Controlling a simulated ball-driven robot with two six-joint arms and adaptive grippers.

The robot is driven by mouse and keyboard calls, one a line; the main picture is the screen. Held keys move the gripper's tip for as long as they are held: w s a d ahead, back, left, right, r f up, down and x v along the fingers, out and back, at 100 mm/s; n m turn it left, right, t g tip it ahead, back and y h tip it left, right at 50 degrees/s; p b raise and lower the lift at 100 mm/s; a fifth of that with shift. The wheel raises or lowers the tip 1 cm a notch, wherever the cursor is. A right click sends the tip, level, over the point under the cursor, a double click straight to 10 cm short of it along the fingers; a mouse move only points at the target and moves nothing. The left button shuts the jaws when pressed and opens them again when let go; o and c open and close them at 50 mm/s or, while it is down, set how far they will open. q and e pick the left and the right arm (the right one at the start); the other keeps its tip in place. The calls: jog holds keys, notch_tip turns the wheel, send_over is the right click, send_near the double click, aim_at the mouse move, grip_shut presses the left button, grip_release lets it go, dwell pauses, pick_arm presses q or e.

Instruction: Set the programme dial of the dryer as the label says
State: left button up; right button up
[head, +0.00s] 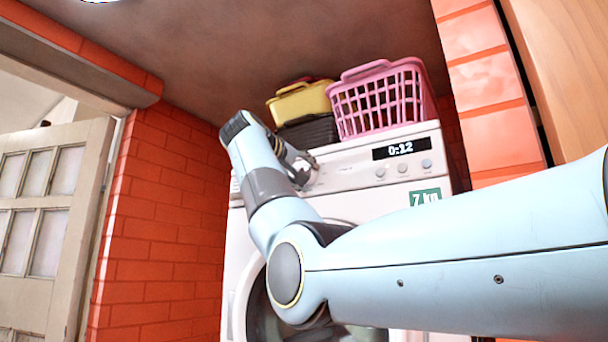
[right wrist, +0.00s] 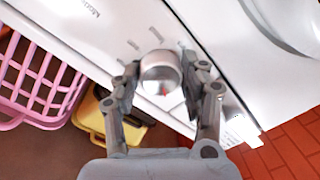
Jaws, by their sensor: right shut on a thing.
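The white dryer (head: 345,208) stands against the brick wall in the head view, with a display reading 0:12 and a green label "7 kg". Its programme dial (right wrist: 161,73) is a silver round knob with a red pointer mark, seen in the right wrist view. Printed words surround the dial, too small to read for certain. My right gripper (right wrist: 160,82) has its fingers on either side of the dial and is shut on it. In the head view the right gripper (head: 303,168) is at the control panel, partly hidden by my arm. My left gripper is not in view.
A pink basket (head: 380,100) and a yellow container (head: 300,103) on a dark one (head: 310,133) stand on top of the dryer. Small round buttons (head: 403,168) sit below the display. Brick walls (head: 170,220) flank the dryer; a panelled door (head: 45,215) is at left.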

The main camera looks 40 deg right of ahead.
jog(key=shift+f, duration=0.1)
jog(key=o, duration=1.2)
jog(key=shift+w, duration=0.1)
jog(key=v, duration=1.2)
